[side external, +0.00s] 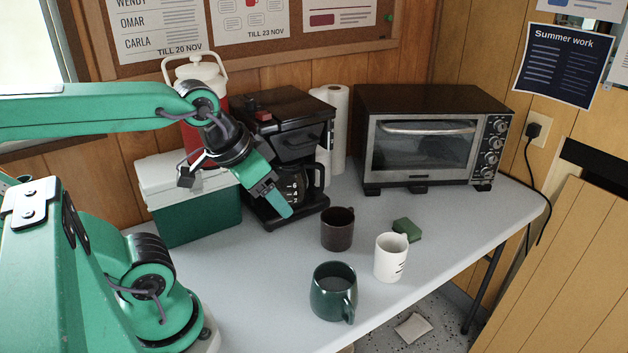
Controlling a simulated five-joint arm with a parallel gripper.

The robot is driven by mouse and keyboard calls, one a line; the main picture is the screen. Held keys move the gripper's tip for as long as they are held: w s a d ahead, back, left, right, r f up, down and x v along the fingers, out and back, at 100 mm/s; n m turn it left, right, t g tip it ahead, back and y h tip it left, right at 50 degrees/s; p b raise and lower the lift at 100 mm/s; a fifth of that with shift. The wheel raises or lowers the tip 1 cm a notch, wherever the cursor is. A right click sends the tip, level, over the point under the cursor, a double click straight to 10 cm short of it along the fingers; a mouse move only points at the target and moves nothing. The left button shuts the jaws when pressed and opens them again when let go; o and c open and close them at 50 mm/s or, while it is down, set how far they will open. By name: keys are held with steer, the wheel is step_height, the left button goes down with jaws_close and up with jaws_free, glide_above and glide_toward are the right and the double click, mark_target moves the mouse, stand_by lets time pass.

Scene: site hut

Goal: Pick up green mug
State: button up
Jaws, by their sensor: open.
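The green mug (329,294) stands upright on the table near its front edge, its handle toward the lower right. It is dark green and its open top faces up. My gripper (281,205) is open and empty, pointing down and to the right. In the picture it is above and to the left of the green mug, apart from it, in front of the coffee maker. The far side of the gripper is partly hidden.
A brown mug (338,232), a white mug (390,259) and a green sponge (407,229) are near the green mug. Behind stand a coffee maker (289,120), a toaster oven (425,150) and a green cooler (195,215). The table (240,290) is clear left of the green mug.

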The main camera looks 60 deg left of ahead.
steer(key=shift+w+d, duration=0.1)
stand_by(0.3)
steer(key=m+g, duration=0.2)
steer(key=g, duration=0.4)
glide_toward(348, 304)
step_height(348, 304, down, 5)
steer(key=shift+f, duration=0.1)
steer(key=shift+f, duration=1.25)
